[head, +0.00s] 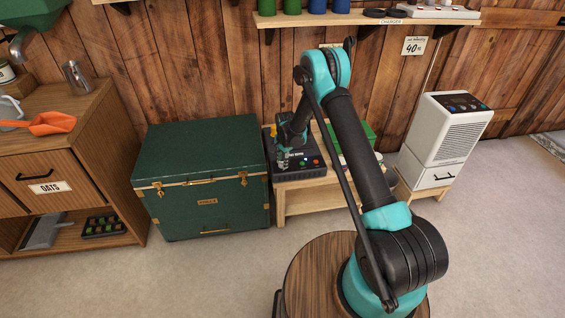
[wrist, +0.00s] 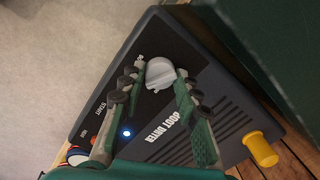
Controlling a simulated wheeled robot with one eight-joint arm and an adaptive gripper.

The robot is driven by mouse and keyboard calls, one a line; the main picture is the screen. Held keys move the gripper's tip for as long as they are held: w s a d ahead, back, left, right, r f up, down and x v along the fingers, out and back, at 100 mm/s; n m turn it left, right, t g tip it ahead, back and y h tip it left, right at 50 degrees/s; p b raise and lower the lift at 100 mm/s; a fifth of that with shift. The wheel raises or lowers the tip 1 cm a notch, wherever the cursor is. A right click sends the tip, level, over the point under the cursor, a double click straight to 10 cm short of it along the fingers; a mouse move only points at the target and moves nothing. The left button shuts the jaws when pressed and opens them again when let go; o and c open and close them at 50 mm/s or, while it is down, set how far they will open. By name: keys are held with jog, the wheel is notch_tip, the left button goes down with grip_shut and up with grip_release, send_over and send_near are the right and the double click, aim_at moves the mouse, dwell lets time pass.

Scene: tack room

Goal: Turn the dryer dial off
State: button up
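The boot dryer (head: 313,169) is a dark box on a low wooden bench, its lettering visible in the wrist view (wrist: 188,112). Its grey round dial (wrist: 160,72) sits near the edge of the top panel. My gripper (head: 283,160) is over the left part of the dryer. In the wrist view my gripper's (wrist: 159,71) two fingertips stand on either side of the dial, apart from each other and seemingly open around it. Whether they touch it is unclear. A small light (wrist: 127,132) glows on the panel. The dial's markings are partly hidden by the fingers.
A green trunk (head: 200,180) stands left of the bench (head: 308,195). A yellow peg (wrist: 262,150) rises from the dryer. A white appliance (head: 445,135) with a button panel stands at the right. A shelf (head: 365,18) hangs above.

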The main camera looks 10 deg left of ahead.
jog(key=c, duration=0.4)
jog(key=shift+n, duration=0.4)
jog(key=n, duration=0.4)
jog(key=shift+n, duration=0.4)
jog(key=n+g, duration=0.1)
jog(key=n, duration=0.5)
jog(key=shift+w, duration=0.1)
jog(key=n, duration=0.6)
jog(key=shift+w+n, duration=0.1)
jog(key=shift+n, duration=0.2)
jog(key=n, duration=0.5)
jog(key=shift+n+g, duration=0.3)
jog(key=shift+g, duration=0.1)
